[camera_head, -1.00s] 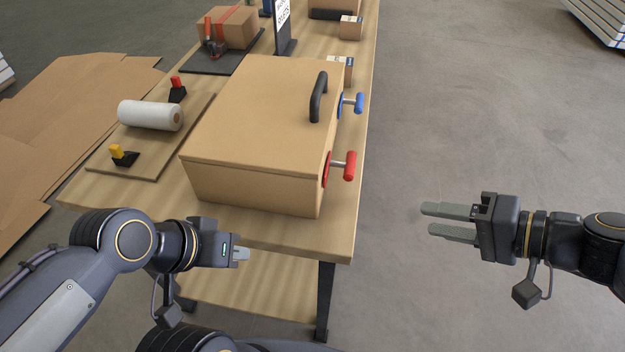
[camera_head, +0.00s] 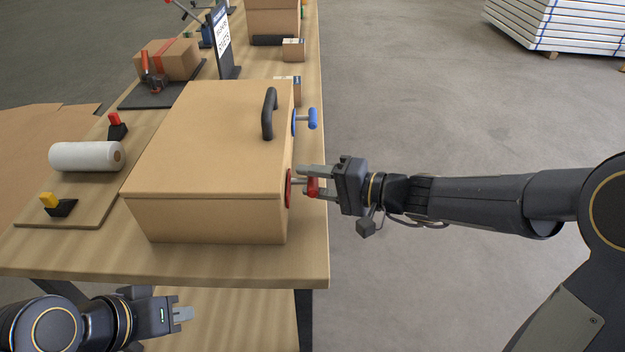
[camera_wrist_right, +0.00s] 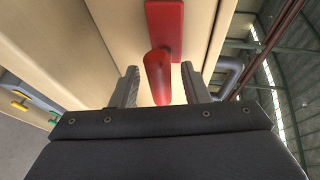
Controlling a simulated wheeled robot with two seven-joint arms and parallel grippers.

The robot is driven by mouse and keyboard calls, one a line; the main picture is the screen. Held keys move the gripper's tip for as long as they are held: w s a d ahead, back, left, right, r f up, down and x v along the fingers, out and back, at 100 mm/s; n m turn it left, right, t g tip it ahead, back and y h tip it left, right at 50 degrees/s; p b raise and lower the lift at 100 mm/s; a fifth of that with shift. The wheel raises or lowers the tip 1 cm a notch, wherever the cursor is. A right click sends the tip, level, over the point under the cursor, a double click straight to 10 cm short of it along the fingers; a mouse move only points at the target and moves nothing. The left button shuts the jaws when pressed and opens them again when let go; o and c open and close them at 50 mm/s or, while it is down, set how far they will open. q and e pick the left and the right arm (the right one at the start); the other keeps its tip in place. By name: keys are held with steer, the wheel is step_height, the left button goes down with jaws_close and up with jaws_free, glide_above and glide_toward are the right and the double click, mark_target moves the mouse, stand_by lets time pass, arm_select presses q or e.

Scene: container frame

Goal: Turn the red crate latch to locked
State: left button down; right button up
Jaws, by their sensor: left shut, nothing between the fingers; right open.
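The wooden crate (camera_head: 215,150) stands on the workbench with a black handle on its lid. The red latch (camera_head: 312,187) sticks out from its right side, with a red plate at its base. The blue latch (camera_head: 312,118) is farther back on the same side. My right gripper (camera_head: 315,182) is open, its fingers on either side of the red latch handle. In the right wrist view the red latch handle (camera_wrist_right: 157,76) lies between the two open fingers (camera_wrist_right: 160,88); contact cannot be told. My left gripper (camera_head: 186,314) is shut and empty, low in front of the bench.
The workbench (camera_head: 180,262) also holds a white roll (camera_head: 85,156), a yellow clamp (camera_head: 56,205), a red clamp (camera_head: 116,125) and a taped box (camera_head: 168,60) on a dark mat. Open floor (camera_head: 410,110) lies right of the bench.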

jaws_close()
stand_by(0.3)
steer(key=m+p, duration=0.1)
steer(key=p, duration=0.1)
steer(key=shift+r+m+g+h+p, duration=0.15)
steer(key=shift+m+g+h+p, duration=0.15)
steer(key=shift+g+h, duration=0.1)
steer(key=m+g+p, duration=0.3)
steer(key=m+p, duration=0.1)
steer(key=p, duration=0.3)
steer(key=m+g+h+p, duration=0.1)
steer(key=m+g+p, duration=0.2)
steer(key=p, duration=0.4)
steer(key=shift+m, duration=0.4)
steer(key=shift+f+m+g+p, duration=0.2)
steer(key=shift+m+g+p, duration=0.9)
steer(key=shift+p, duration=0.55)
steer(key=shift+a, duration=0.1)
